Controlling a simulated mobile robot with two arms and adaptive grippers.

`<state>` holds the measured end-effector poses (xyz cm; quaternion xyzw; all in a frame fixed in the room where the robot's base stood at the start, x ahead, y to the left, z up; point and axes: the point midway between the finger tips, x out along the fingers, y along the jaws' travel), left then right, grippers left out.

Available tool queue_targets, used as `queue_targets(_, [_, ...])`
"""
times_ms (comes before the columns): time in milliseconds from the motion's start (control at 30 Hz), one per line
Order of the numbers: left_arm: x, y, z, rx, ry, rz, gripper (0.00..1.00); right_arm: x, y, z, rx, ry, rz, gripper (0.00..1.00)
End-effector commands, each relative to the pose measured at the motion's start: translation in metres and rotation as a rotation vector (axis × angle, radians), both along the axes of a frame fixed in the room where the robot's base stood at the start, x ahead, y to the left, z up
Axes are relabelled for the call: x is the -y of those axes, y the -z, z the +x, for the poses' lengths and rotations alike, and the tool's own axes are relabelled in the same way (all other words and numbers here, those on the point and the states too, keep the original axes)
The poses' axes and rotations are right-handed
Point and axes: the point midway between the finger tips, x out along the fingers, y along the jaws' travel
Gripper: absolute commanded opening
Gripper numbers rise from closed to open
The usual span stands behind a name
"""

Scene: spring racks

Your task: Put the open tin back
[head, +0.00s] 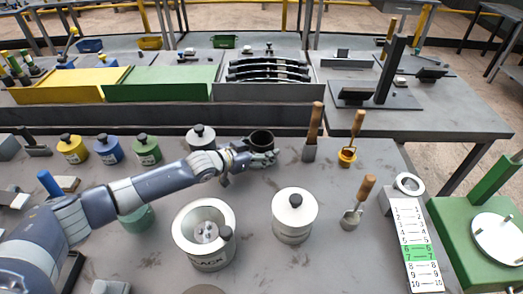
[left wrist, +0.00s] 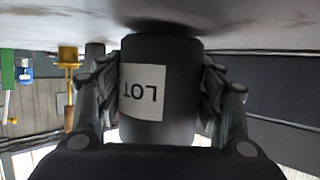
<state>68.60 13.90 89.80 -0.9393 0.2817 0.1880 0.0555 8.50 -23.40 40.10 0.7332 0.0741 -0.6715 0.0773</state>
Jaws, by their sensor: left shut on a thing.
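A dark open tin (head: 261,137) stands upright at the middle of the bench, its round mouth showing. My left gripper (head: 252,158) is shut on its side. The left wrist view shows the tin (left wrist: 150,105) upside down in the picture, with a white "LOT" label and the left gripper's fingers (left wrist: 160,110) on both sides. Its base is at or very close to the bench top, with a dark shadow there; I cannot tell whether it touches. My right gripper is in neither view.
Lidded yellow (head: 71,149), blue (head: 108,150), green (head: 146,150) and grey (head: 201,137) tins stand left of it. A large open pot (head: 185,245) and a white lidded pot (head: 294,215) stand in front. A wooden-handled tool (head: 313,130) stands close on the right.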

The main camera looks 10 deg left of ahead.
Motion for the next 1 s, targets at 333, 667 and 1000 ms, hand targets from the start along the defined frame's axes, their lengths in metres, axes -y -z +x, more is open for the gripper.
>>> queue_targets(333, [-0.0001, 0.0058, 0.0004, 0.003, 0.0, -0.001, 0.28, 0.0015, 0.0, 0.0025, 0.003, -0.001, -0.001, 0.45])
queue_targets(667, [-0.0003, 0.0087, 0.0001, 0.001, 0.0, 0.0, 0.82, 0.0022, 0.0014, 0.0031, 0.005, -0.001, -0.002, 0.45])
queue_targets(1000, [-0.0013, 0.0042, -0.0012, 0.001, 0.0, 0.0, 0.82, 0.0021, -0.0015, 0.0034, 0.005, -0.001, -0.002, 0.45])
